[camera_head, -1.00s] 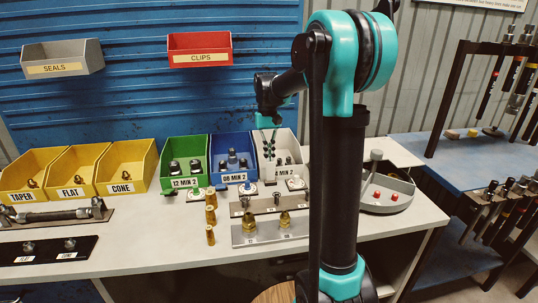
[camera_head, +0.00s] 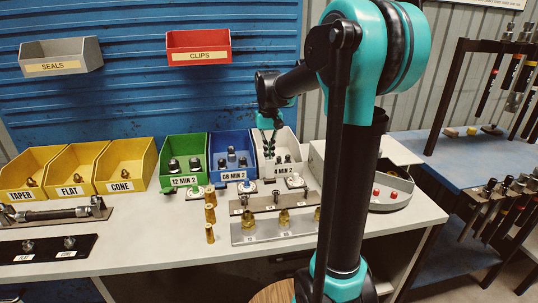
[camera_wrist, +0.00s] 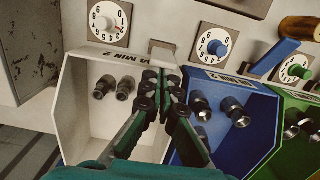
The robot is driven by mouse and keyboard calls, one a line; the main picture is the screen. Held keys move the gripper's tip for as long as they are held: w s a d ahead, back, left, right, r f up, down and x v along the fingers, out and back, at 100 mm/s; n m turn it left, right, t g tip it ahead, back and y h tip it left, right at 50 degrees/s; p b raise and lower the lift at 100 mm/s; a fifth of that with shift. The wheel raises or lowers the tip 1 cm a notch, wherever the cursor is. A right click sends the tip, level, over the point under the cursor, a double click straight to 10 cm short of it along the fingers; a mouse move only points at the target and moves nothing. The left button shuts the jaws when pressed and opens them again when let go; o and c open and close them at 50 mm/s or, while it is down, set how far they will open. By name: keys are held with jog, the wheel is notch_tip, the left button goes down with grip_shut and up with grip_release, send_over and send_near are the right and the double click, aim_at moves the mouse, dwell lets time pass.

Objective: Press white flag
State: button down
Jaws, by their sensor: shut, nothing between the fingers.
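A pale grey-white tab (camera_wrist: 163,50), which looks like the white flag, stands at the front lip of the white bin (camera_wrist: 75,110) in the wrist view. A white number dial (camera_wrist: 108,22) with a white knob is beside it. My gripper (camera_wrist: 160,76) is shut and empty over the white bin, its dark fingertips pointing at the tab and just short of it in the picture; I cannot tell if they touch. In the head view my gripper (camera_head: 268,155) is above the white bin (camera_head: 284,170), and the tab cannot be made out.
The blue bin (camera_wrist: 250,130) and green bin (camera_wrist: 300,110) adjoin on the right in the wrist view, with fittings inside. A blue tab (camera_wrist: 275,57) and a brass piece (camera_wrist: 300,28) are near their dials. A rack with brass fittings (camera_head: 283,218) stands before the bins.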

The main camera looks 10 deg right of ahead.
aim_at(272, 165)
jog(key=shift+s+t, duration=0.2)
jog(key=shift+t, duration=0.2)
jog(key=shift+s, duration=0.5)
jog(key=shift+s+t, duration=0.6)
jog(key=shift+s, duration=0.1)
jog(key=s+t, duration=0.1)
jog(key=t, duration=0.1)
jog(key=s+f+t, duration=0.1)
jog(key=s+t, duration=0.1)
jog(key=shift+s, duration=0.15)
jog(key=t, duration=0.1)
jog(key=s+f+t, duration=0.1)
jog(key=shift+s+t, duration=0.2)
jog(key=shift+t, duration=0.2)
jog(key=shift+w+r, duration=0.1)
jog(key=shift+w, duration=0.15)
